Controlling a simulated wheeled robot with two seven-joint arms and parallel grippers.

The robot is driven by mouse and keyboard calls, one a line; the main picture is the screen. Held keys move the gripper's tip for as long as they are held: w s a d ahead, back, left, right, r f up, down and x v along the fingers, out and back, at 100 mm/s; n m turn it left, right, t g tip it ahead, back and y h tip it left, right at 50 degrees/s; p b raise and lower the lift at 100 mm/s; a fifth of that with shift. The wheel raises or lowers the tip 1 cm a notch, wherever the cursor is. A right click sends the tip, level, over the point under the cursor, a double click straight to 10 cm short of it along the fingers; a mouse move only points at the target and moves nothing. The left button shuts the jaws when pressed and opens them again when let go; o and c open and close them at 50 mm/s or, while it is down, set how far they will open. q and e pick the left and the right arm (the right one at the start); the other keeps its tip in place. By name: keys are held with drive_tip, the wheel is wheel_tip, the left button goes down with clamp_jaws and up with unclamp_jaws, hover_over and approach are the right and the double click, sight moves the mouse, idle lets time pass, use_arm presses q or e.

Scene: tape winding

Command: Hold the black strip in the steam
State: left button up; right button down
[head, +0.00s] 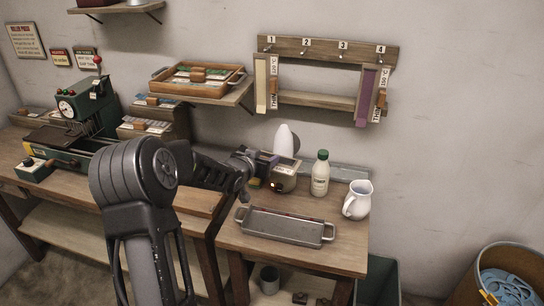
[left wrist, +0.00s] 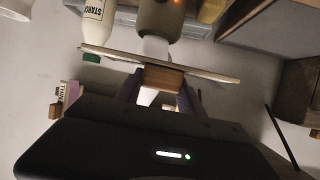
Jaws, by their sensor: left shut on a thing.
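In the left wrist view the gripper (left wrist: 160,90) is shut on a wooden grip block (left wrist: 164,78), joined to a thin flat strip (left wrist: 200,71) seen edge-on. The strip's face and colour are hidden there, so I cannot confirm that it is black or whether steam touches it. The steamer also shows in that view (left wrist: 160,20). My right gripper is not in view.
A starch bottle (head: 320,175) and white jug (head: 357,200) stand right of the steamer. A metal tray (head: 285,228) lies in front. A numbered wall rack (head: 325,50) holds a cream strip (head: 261,86) and a purple strip (head: 365,95). A roller press (head: 85,105) is left.

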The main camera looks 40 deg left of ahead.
use_arm(q)
drive_tip(key=d+f+v, duration=0.1)
drive_tip(key=v, duration=0.5)
drive_tip(key=shift+s, duration=0.5)
